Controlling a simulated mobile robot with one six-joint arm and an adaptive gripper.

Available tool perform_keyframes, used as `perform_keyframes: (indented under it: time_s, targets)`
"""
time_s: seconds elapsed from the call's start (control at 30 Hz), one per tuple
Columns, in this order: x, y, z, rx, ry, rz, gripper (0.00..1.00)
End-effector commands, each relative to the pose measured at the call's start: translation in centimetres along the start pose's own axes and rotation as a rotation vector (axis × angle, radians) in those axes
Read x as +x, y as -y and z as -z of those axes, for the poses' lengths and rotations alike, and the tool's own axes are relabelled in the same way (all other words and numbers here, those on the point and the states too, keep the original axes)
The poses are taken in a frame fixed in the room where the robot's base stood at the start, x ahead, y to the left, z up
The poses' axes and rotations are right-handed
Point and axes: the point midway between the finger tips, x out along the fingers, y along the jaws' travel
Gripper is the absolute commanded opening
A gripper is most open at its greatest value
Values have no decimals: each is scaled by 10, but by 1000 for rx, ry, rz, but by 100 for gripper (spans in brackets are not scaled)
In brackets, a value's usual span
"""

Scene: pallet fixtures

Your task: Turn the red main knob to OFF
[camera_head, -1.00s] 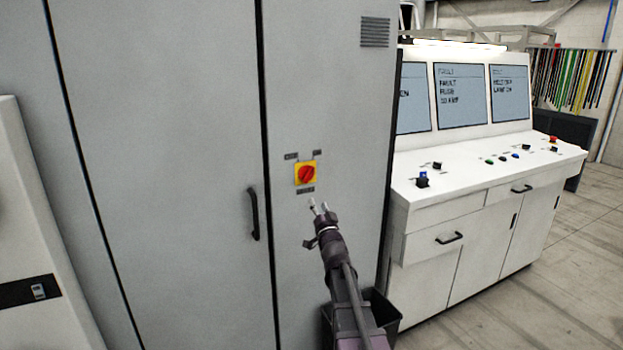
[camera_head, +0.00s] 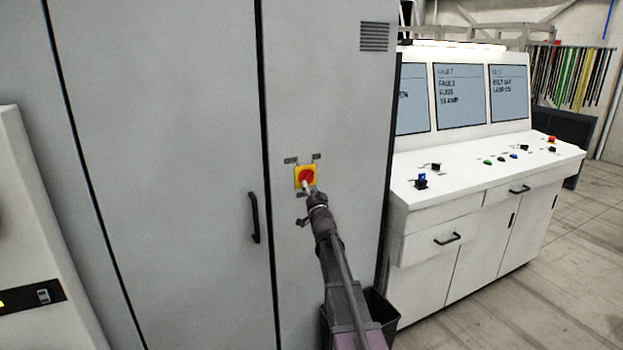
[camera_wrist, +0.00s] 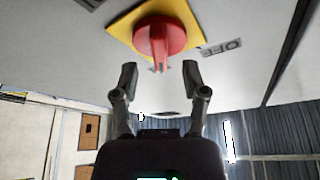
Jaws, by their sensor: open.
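The red main knob (camera_head: 306,175) sits on a yellow square plate (camera_head: 299,184) on the grey cabinet door. In the wrist view the red knob (camera_wrist: 165,38) has a raised grip bar pointing down the picture, toward the gap between my fingers. An OFF label (camera_wrist: 221,47) lies to the right of the yellow plate there. My gripper (camera_wrist: 158,80) is open, with one finger on each side of the bar's end; the fingers look just short of the knob. In the head view my gripper (camera_head: 308,188) covers the lower part of the plate.
A black door handle (camera_head: 254,216) is left of the knob on the grey cabinet (camera_head: 180,130). Small labels surround the plate. A white control desk (camera_head: 490,175) with screens and buttons stands to the right. A dark bin (camera_head: 381,312) is below my arm.

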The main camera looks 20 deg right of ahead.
Motion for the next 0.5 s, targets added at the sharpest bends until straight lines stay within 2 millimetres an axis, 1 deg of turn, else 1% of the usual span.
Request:
perform_keyframes:
  time_s: [0.03, 0.2, 0.33, 0.5]
  targets:
    - [11, 0, 1, 1, 0, 0, 57]
    - [26, 0, 1, 1, 0, 0, 57]
    - [32, 0, 0, 1, 0, 0, 57]
    - [33, 0, 0, 1, 0, 0, 57]
